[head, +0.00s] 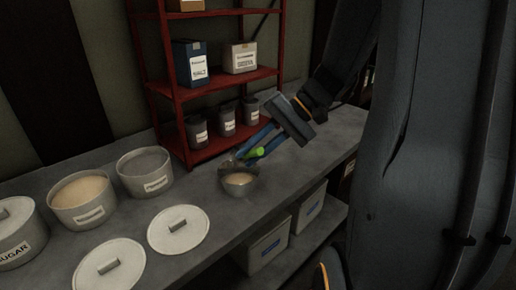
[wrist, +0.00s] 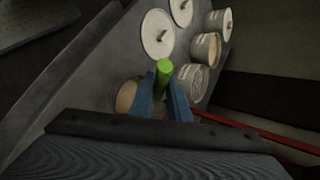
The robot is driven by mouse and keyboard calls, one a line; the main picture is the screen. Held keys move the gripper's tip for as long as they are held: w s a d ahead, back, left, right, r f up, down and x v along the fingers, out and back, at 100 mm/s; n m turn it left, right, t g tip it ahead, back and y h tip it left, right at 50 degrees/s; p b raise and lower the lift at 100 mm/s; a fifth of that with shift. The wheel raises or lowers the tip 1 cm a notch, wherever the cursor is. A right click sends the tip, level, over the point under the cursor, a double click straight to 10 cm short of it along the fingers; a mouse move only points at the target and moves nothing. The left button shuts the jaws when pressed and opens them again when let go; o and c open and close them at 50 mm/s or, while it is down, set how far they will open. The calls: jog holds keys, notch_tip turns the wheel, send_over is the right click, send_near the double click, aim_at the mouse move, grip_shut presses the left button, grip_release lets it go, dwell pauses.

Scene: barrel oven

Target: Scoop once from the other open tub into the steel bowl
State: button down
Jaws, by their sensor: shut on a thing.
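My gripper (head: 252,153) is shut on the green handle of a scoop (head: 259,153), just above and behind the steel bowl (head: 239,191). The scoop's head is small and dark near the bowl's rim; I cannot tell what is in it. The bowl holds some tan stuff and also shows in the wrist view (wrist: 126,96), left of the blue fingers. One open tub (head: 90,215) holds tan stuff. The other open tub (head: 147,184), nearer the bowl, has a greyish content. In the wrist view the green handle (wrist: 164,72) stands between the fingers.
Two loose lids (head: 178,231) (head: 109,267) lie at the counter's front. A lidded sugar tub (head: 20,243) stands at far left. A red shelf (head: 221,81) with boxes and dark jars stands behind the bowl. White bins (head: 264,250) sit below. The counter right of the bowl is clear.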

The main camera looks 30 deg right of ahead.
jog(key=shift+a+r+g+h+p, duration=0.45)
jog(key=shift+r+h+p, duration=0.2)
jog(key=shift+h+p, duration=0.35)
jog(key=shift+w+a+r+g+h+p, duration=0.35)
jog(key=shift+r+h+p, duration=0.5)
jog(key=shift+p, duration=0.85)
jog(key=shift+w+a+r+g+h+p, duration=0.15)
jog(key=shift+a+r+h+p, duration=0.5)
jog(key=shift+p, duration=1)
jog(key=shift+w+a+r+g+h+p, duration=0.15)
jog(key=shift+a+r+g+h+p, duration=0.15)
jog(key=shift+r+h+p, duration=1.05)
jog(key=shift+f+y+p, duration=0.3)
jog(key=shift+y, duration=0.15)
